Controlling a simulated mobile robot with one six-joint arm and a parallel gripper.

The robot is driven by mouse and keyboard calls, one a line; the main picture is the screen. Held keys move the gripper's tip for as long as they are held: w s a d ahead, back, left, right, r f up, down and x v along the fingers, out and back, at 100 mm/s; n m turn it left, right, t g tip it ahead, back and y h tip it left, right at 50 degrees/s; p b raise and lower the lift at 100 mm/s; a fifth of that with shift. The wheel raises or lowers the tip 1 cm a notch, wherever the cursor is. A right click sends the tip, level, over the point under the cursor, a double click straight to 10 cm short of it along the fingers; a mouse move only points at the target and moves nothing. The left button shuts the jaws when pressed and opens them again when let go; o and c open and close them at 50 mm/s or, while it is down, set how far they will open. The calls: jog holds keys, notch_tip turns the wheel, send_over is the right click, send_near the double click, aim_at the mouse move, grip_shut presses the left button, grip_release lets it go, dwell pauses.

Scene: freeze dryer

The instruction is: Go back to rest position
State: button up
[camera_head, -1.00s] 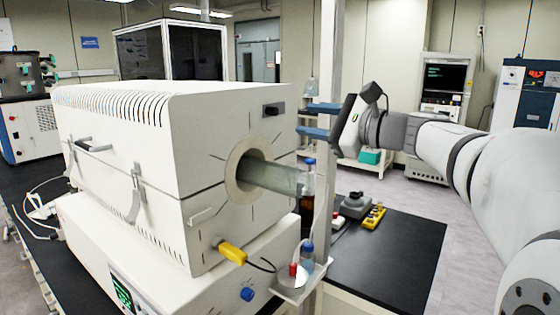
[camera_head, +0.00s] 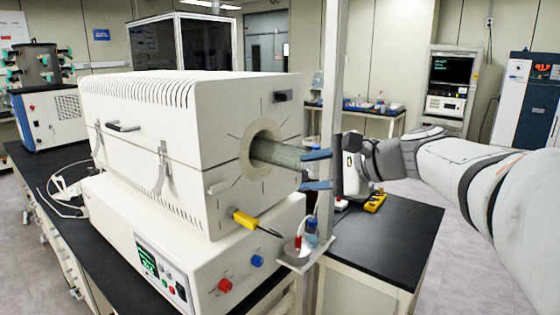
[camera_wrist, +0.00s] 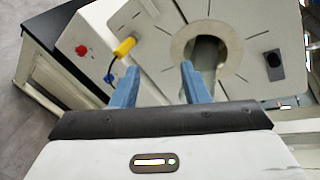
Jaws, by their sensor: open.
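My gripper (camera_head: 313,170) is open, with its two blue fingers apart and nothing seen between them. In the head view it points left at the outer end of the greenish glass tube (camera_head: 282,154), which sticks out of the white tube furnace (camera_head: 220,150). The upper finger overlaps the tube's end in the picture; I cannot tell whether they touch. In the wrist view my gripper (camera_wrist: 159,70) faces the furnace front (camera_wrist: 160,68), with the round port (camera_wrist: 228,58) just beyond the right finger.
A metal post (camera_head: 328,60) stands close beside my gripper. A small shelf (camera_head: 297,257) with bottles is below it. The black bench (camera_head: 385,245) has free room at right. Open floor lies beyond.

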jog(key=s+d+f+n+g+h, duration=0.2)
jog(key=s+d+f+n+h, duration=0.1)
jog(key=s+f, duration=0.3)
jog(key=s+d+f+n+g+h, duration=0.1)
jog(key=s+f+n+h, duration=0.3)
jog(key=f, duration=0.6)
jog(key=s+d+f+n+g+h, duration=0.2)
jog(key=s+d+f+n+h, duration=0.2)
jog(key=s+f, duration=0.5)
jog(key=s+n, duration=0.1)
jog(key=n, duration=0.1)
jog(key=shift+d+n+g, duration=0.3)
jog(key=shift+c, duration=0.5)
